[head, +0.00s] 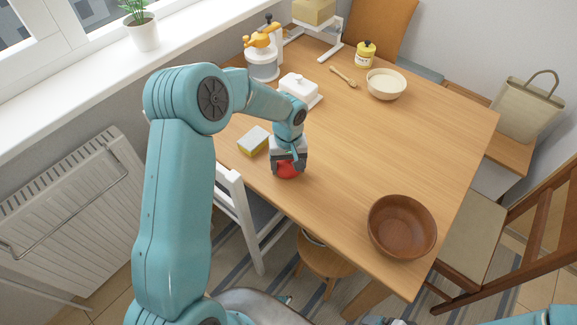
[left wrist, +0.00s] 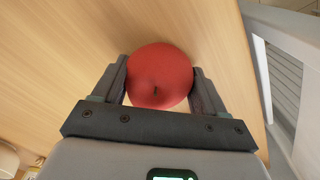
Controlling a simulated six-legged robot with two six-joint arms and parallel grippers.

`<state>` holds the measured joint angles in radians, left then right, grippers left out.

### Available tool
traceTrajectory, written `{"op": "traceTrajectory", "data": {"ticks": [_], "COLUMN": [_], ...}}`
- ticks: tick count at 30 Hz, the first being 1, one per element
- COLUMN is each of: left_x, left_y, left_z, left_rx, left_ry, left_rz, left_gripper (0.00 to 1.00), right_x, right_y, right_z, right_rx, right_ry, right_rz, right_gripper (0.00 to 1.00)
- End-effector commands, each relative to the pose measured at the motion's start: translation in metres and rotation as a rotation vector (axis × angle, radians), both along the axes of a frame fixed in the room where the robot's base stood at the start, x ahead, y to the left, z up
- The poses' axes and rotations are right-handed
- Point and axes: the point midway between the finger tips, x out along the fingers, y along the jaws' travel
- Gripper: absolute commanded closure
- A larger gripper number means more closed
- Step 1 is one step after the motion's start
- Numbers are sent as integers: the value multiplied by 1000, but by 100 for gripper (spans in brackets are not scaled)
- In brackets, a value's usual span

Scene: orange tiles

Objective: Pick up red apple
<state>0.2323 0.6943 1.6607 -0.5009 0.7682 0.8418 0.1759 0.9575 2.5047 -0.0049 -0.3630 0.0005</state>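The red apple (head: 288,170) is at the near left edge of the wooden table, mostly covered from above by my left gripper (head: 289,163). The fingers meet the apple's left and right sides with no clear gap. The apple appears to be at table height; whether it touches the table is hidden. My right gripper cannot be made out.
A yellow sponge (head: 253,141) lies just left of the gripper. A white butter dish (head: 299,88) and a juicer (head: 262,58) stand behind. A brown bowl (head: 402,227) is at the near right. A white chair (head: 243,205) stands against the near left edge. The table's middle (head: 375,145) is clear.

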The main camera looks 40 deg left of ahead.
Motion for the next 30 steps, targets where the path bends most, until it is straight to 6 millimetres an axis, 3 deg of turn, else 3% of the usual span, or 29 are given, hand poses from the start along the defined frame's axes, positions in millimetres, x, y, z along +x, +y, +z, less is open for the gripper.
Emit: {"op": "traceTrajectory", "data": {"ticks": [11,16,20,30], "left_x": [1,1,2,1], "left_y": [0,0,0,0], "left_z": [3,21,50,154], "left_rx": [1,1,2,-1], "left_ry": [-2,-4,-8,-7], "left_rz": [0,2,1,0], "left_gripper": [64,64,63,63], "right_x": [0,0,0,0], "right_y": [0,0,0,0], "right_z": [0,0,-1,2], "right_rx": [0,0,0,0], "right_ry": [0,0,0,0], "right_rz": [0,0,0,0], "right_gripper": [7,7,7,7]}}
